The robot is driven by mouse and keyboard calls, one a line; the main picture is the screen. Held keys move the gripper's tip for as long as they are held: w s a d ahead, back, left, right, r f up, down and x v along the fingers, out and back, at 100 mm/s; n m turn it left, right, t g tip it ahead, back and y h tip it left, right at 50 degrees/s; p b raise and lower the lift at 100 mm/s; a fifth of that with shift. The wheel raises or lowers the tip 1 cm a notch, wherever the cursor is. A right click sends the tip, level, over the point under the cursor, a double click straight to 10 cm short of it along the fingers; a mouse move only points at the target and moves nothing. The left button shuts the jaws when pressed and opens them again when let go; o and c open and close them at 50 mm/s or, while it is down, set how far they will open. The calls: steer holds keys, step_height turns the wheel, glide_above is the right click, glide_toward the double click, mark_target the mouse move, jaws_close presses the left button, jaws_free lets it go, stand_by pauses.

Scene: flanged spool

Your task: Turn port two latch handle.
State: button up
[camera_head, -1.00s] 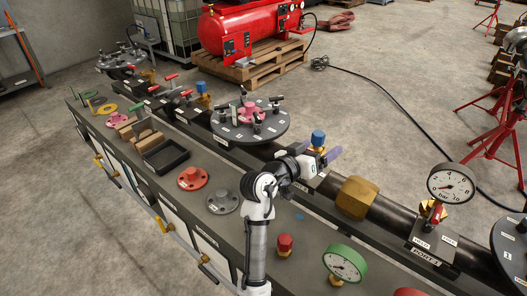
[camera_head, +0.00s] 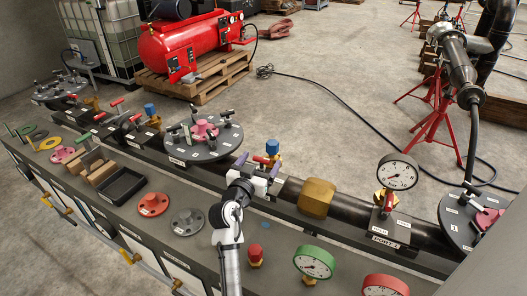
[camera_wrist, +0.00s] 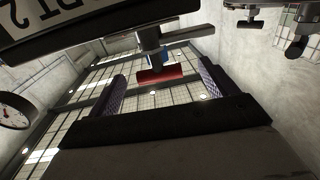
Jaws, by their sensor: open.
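A small red latch handle (camera_head: 261,160) at port two sits on the black pipe rail, beside a blue-capped brass fitting (camera_head: 272,150). My gripper (camera_head: 257,168) is at this handle, with its purple fingers spread. In the wrist view the red handle (camera_wrist: 160,75) on its metal stem lies between the two open fingers, with a gap on each side. A plate lettered "PORT 2" (camera_wrist: 48,18) fills the upper left there. I cannot tell how deep the handle sits between the fingers.
A flanged disc with black clamps (camera_head: 204,138) stands to the left. Green (camera_head: 314,262) and red (camera_head: 385,285) gauges, a grey flange (camera_head: 187,221) and a black tray (camera_head: 121,186) occupy the bench.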

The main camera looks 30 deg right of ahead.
mark_target(261, 162)
steer(key=shift+p+x, duration=0.35)
steer(key=shift+x, duration=1.4)
steer(key=c, duration=1)
steer(key=shift+r+n+t+y+p, duration=0.1)
steer(key=shift+n+t+y+p, duration=0.2)
steer(key=shift+p, duration=0.2)
steer(key=shift+a+n+t+y+p, duration=0.1)
steer(key=shift+n+t+y+p, duration=0.2)
steer(key=shift+t+p, duration=0.1)
steer(key=shift+w, duration=0.1)
steer(key=o, duration=1)
